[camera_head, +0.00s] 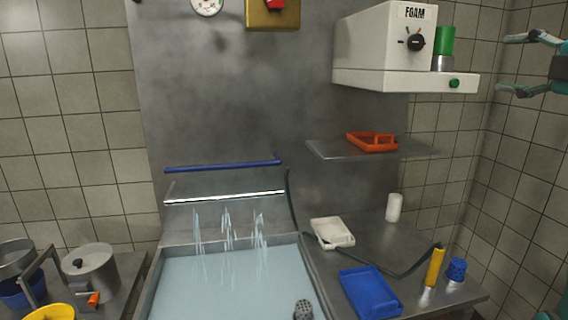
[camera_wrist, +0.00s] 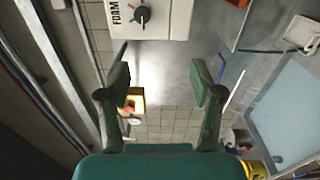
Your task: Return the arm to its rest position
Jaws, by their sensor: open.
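My gripper (camera_head: 530,64) is at the upper right edge in the head view, to the right of the white foam machine (camera_head: 385,50). Its two fingers are spread apart with nothing between them. In the wrist view my gripper (camera_wrist: 163,84) also shows open and empty, fingers pointing up the picture. The foam machine appears at the top of the wrist view (camera_wrist: 160,18). It has a black dial (camera_head: 415,42), a green cylinder (camera_head: 446,42) and a green button (camera_head: 454,83). Most of my arm is out of the head view.
A water-filled basin (camera_head: 150,290) lies at lower centre. An orange tray (camera_head: 372,141) sits on a metal shelf (camera_head: 325,150). The right counter (camera_head: 440,295) holds a blue tray (camera_head: 369,292), white tray (camera_head: 333,232), white cylinder (camera_head: 394,207) and yellow cylinder (camera_head: 434,266). A lidded pot (camera_head: 92,268) stands left.

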